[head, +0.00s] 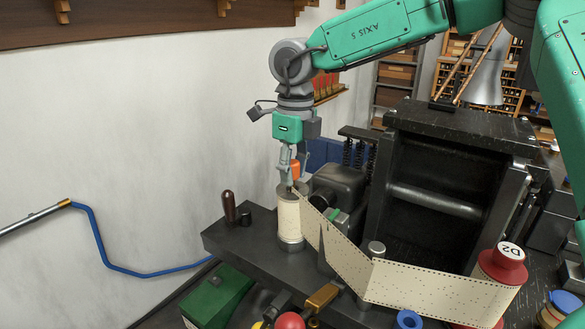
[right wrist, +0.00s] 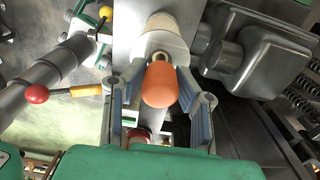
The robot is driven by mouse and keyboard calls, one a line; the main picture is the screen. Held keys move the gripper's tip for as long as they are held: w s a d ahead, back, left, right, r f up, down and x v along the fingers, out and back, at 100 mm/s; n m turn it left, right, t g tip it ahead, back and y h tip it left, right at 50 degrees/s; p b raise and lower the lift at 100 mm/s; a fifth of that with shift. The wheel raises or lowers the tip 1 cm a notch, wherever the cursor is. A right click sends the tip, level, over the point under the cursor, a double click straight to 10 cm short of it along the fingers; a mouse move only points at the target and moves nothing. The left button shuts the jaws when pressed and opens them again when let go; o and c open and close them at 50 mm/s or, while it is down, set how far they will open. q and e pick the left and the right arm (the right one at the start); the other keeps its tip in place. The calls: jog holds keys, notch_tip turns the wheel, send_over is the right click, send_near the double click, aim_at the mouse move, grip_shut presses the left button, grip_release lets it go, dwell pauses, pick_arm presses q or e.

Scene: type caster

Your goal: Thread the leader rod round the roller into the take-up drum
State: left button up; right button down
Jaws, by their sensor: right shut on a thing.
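My right gripper (head: 290,180) points down over the take-up drum (head: 290,222), a cream-sided cylinder with a grey top. It is shut on the leader rod, whose orange end (right wrist: 160,86) stands between the fingers in the right wrist view. The rod's lower end is hidden, so I cannot tell how deep it sits in the drum. My left gripper is out of view.
A dark frame (head: 450,190) stands behind the web, with a dark housing (head: 338,188) close right of the drum. A brown handle (head: 229,207) stands left of the drum. A red ball knob (head: 290,321) is in front.

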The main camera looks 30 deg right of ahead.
aim_at(293, 162)
jog(key=shift+f, duration=0.5)
jog(key=c, duration=1.2)
grip_release()
notch_tip(293, 162, up, 4)
jog(key=p, duration=0.5)
jog(key=shift+r, duration=0.2)
jog(key=shift+r+p, duration=0.85)
jog(key=shift+p, duration=0.1)
jog(key=shift+f, duration=0.1)
